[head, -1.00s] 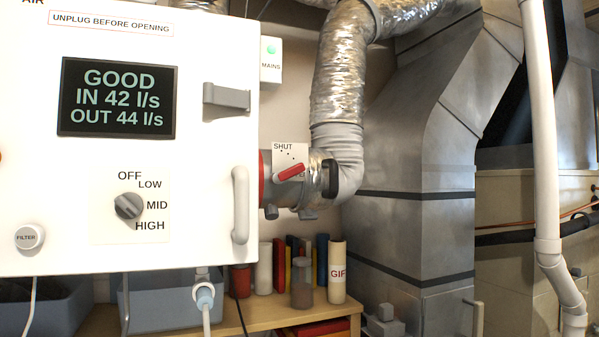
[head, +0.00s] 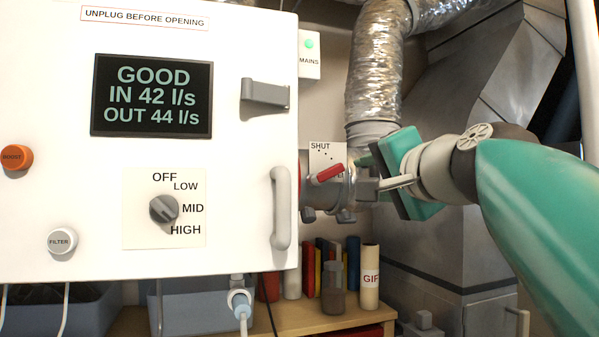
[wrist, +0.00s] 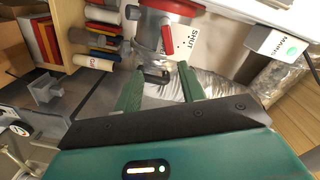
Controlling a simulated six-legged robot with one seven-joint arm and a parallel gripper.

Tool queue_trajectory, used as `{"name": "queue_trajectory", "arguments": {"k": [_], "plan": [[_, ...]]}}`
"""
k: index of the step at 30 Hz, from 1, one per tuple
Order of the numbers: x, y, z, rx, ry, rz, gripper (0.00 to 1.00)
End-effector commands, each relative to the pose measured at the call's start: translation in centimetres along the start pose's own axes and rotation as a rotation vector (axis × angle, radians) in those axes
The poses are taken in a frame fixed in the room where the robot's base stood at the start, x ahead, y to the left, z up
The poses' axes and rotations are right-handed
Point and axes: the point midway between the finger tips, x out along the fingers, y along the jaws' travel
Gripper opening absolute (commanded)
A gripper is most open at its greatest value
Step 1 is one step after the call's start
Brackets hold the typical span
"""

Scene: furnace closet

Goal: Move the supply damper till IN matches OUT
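The white unit's display (head: 152,96) reads GOOD, IN 42 l/s, OUT 44 l/s. The supply damper's red lever (head: 329,173) sits on a short round duct right of the unit, beside a plate marked SHUT (head: 320,153) with small dots. The lever slants up to the right, below the dots. My gripper (head: 372,175) is just right of the lever, near the duct's end. In the wrist view, my gripper's green fingers (wrist: 159,70) are apart, with a dark grey duct fitting (wrist: 157,74) in the gap. I cannot tell whether they touch it.
The unit has a mode knob (head: 164,209) near MID, an orange BOOST button (head: 17,157), a FILTER button (head: 62,241) and a pale door handle (head: 281,208). A foil duct (head: 377,65) rises above the damper. A shelf (head: 300,321) with jars and books stands below.

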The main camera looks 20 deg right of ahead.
Motion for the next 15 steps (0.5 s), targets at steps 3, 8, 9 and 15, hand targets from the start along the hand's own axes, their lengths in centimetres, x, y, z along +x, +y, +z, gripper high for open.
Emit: {"name": "queue_trajectory", "arguments": {"k": [3,8,9,15], "plan": [[-0.2,-1.2,-0.9,0.022,0.018,-0.028,0.40],[1.1,-1.4,-0.7,0.025,0.013,-0.031,0.40],[1.6,-1.4,-0.7,0.025,0.012,-0.032,0.40],[5.4,-1.5,-0.7,0.024,0.011,-0.032,0.40]]}}
